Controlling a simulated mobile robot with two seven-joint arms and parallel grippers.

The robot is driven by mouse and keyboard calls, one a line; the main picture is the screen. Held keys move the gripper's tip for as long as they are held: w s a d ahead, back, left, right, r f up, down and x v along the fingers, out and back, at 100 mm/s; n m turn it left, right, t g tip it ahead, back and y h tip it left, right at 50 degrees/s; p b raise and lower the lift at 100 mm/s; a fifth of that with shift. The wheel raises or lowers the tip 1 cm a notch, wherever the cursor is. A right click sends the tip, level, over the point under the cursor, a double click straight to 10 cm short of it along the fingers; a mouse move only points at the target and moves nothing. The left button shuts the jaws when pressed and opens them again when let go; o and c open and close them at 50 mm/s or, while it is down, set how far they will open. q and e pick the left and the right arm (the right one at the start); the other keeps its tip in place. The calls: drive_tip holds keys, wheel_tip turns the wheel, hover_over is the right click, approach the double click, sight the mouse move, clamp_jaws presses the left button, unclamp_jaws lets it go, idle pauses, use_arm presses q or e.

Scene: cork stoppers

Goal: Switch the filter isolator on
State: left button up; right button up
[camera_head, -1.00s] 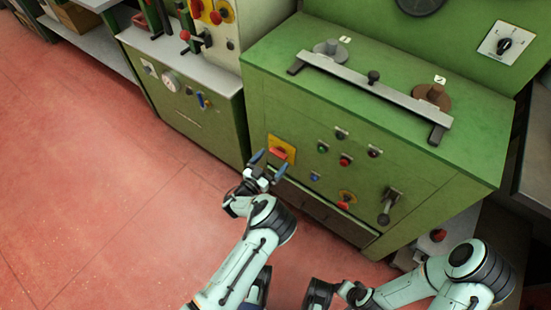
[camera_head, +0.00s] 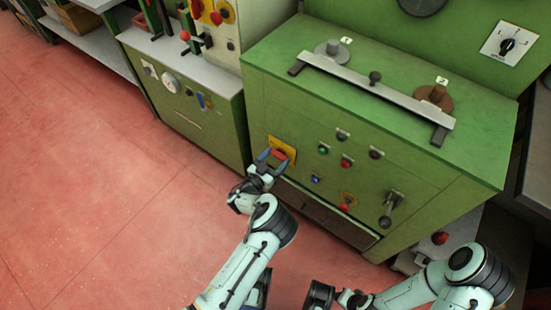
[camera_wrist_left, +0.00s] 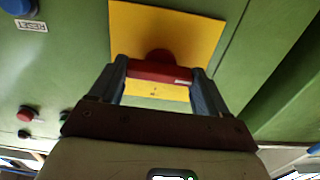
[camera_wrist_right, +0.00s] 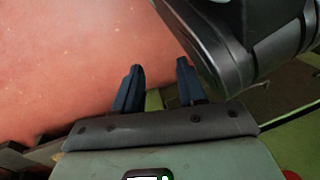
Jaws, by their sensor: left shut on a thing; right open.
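The isolator is a red handle (camera_head: 279,154) on a square yellow plate (camera_head: 289,146), on the front of the green cabinet. In the left wrist view the red handle (camera_wrist_left: 158,72) lies crosswise between my fingers, in front of the yellow plate (camera_wrist_left: 190,28). My left gripper (camera_head: 269,158) is shut on this handle, one finger at each end. No label on the plate is readable. My right gripper (camera_wrist_right: 158,85) is open and empty in the right wrist view, above the red floor. Its fingers cannot be made out in the head view.
Several buttons and lamps (camera_head: 345,162) sit right of the isolator, with a second red switch (camera_head: 345,204) and a black lever (camera_head: 391,208). A metal bar (camera_head: 375,88) lies on the cabinet top. A smaller green cabinet (camera_head: 200,115) stands left. The floor (camera_head: 110,190) is clear.

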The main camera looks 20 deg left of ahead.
use_arm(q)
drive_tip(key=m+p, duration=0.2)
drive_tip(key=shift+r+m, duration=0.1)
drive_tip(key=shift+m, duration=1.3)
drive_tip(key=shift+a+f+m, duration=0.1)
drive_tip(key=shift+m, duration=3.1)
drive_tip(key=shift+f+m, duration=0.1)
drive_tip(key=shift+m, duration=3.1)
use_arm(e)
drive_tip(key=w+r+t, duration=0.1)
drive_tip(key=w+r, duration=0.3)
drive_tip(key=shift+w+a+r+t, duration=0.35)
drive_tip(key=shift+w+a+t, duration=0.05)
drive_tip(key=shift+a, duration=0.05)
use_arm(q)
drive_tip(key=o, duration=1)
drive_tip(key=shift+s, duration=0.1)
